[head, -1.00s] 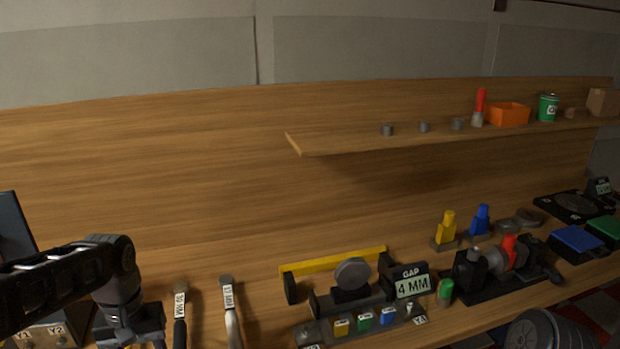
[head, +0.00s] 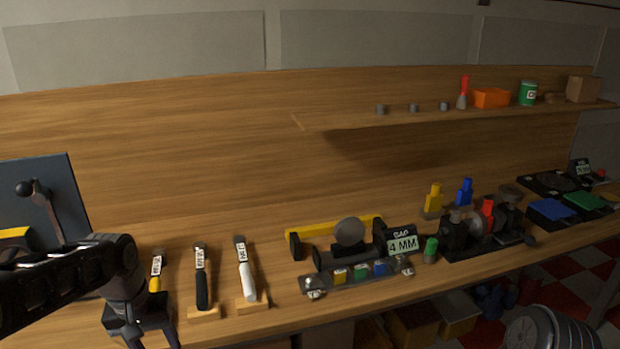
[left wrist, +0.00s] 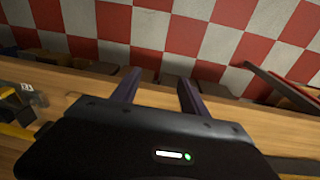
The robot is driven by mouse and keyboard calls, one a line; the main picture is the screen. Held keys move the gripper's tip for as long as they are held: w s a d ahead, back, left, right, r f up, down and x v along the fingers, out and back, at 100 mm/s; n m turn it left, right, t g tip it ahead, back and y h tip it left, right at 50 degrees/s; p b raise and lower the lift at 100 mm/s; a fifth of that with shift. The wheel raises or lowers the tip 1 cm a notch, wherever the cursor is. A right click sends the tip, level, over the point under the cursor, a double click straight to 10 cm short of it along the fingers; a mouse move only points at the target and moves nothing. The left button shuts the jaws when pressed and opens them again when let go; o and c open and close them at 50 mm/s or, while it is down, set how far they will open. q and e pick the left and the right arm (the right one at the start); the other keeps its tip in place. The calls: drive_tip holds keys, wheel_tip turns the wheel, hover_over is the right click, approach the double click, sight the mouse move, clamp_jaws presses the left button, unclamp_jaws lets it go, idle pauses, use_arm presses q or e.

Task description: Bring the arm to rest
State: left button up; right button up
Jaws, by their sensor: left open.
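My left arm comes in from the left in the head view. My left gripper (head: 152,341) points down near the bench's front edge at lower left, its tips cut off by the picture's bottom. In the left wrist view my left gripper (left wrist: 155,82) shows two dark fingers apart with nothing between them, over the bench edge and the checkered floor. My right gripper is in neither view.
Labelled tools, a yellow-handled (head: 156,272), a black-handled (head: 202,287) and a white-handled one (head: 246,280), stand right of the gripper. Beyond are a gap fixture (head: 350,234), a black rotor rig (head: 452,238) and a shelf (head: 340,122). A dark panel (head: 62,190) stands behind my arm.

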use_arm(q)
drive_tip(key=w+d+f+m+t+h, duration=0.2)
drive_tip(key=w+d+f+t, duration=0.15)
drive_tip(key=d+f, duration=1.05)
drive_tip(key=s+d+f+g+h, duration=0.1)
drive_tip(key=s+d+f+g, duration=0.1)
drive_tip(key=s+d+f, duration=0.3)
drive_tip(key=s+d+f+g, duration=0.2)
drive_tip(key=s+d+f, duration=0.3)
drive_tip(key=s+f, duration=0.9)
drive_tip(key=s, duration=0.3)
drive_tip(key=shift+d+f+n+h, duration=0.2)
drive_tip(key=shift+n+h, duration=0.1)
drive_tip(key=shift+h, duration=0.1)
drive_tip(key=shift+w, duration=0.1)
